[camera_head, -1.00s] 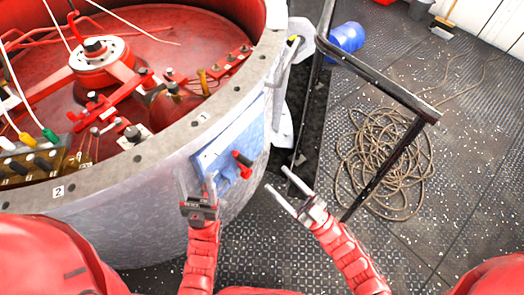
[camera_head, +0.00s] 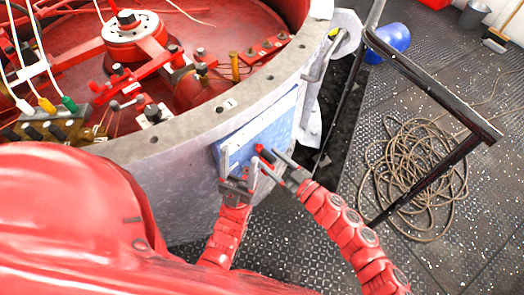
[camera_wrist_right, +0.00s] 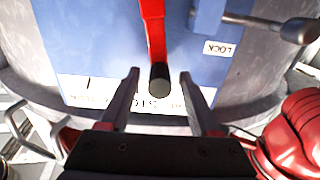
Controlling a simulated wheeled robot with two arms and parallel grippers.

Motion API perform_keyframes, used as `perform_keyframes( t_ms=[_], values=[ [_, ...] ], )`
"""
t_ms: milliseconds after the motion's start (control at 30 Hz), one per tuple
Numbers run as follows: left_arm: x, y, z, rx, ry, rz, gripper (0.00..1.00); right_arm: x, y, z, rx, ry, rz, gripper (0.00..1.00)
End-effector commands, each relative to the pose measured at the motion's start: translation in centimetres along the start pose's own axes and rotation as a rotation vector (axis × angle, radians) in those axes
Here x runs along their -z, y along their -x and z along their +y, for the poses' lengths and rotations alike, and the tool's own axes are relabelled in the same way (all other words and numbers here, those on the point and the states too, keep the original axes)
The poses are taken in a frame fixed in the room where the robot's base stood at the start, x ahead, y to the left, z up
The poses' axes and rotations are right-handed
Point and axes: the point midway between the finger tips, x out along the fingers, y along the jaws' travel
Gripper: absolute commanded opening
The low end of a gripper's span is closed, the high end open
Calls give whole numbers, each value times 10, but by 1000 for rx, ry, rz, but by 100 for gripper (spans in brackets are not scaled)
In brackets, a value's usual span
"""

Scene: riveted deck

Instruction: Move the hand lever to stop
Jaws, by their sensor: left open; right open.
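The hand lever (camera_head: 265,154) is red with a black knob. It sticks out from a blue panel (camera_head: 286,122) on the drum's outer wall. In the right wrist view the lever (camera_wrist_right: 154,35) points down toward me, and its knob sits between the fingers of my open right gripper (camera_wrist_right: 160,82), with gaps on both sides. A white strip below carries upside-down lettering that looks like STOP, partly hidden by the knob and fingers. My right gripper (camera_head: 273,162) also shows beside the lever in the head view. My left gripper (camera_head: 239,162) is open and empty just left of it, near the panel.
A LOCK label (camera_wrist_right: 218,48) and a grey metal handle (camera_wrist_right: 284,31) are at the panel's right. The open drum (camera_head: 180,143) fills the left. A black railing (camera_head: 425,78), a coiled rope (camera_head: 410,175) and a blue bucket (camera_head: 391,40) are on the right.

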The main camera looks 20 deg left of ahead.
Motion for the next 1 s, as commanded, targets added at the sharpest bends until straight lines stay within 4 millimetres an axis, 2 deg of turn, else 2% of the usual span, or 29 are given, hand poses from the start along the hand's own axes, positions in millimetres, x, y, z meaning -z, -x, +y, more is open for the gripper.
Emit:
perform_keyframes(
  t_ms=[33,100,300,633,900,1000],
  values=[
    [0,1,0,0,0,0,63,2,-12,-1,3,1,6,63],
    [0,2,0,0,0,0,63,1,-23,-1,3,0,4,63],
    [0,3,0,0,0,0,63,1,-42,0,1,1,2,63],
    [0,2,0,0,0,0,63,0,-45,0,0,1,1,63],
    [0,3,0,0,0,0,63,0,-45,0,0,1,1,15],
    [0,3,0,0,0,0,63,0,-45,0,1,0,1,0]
  ],
)
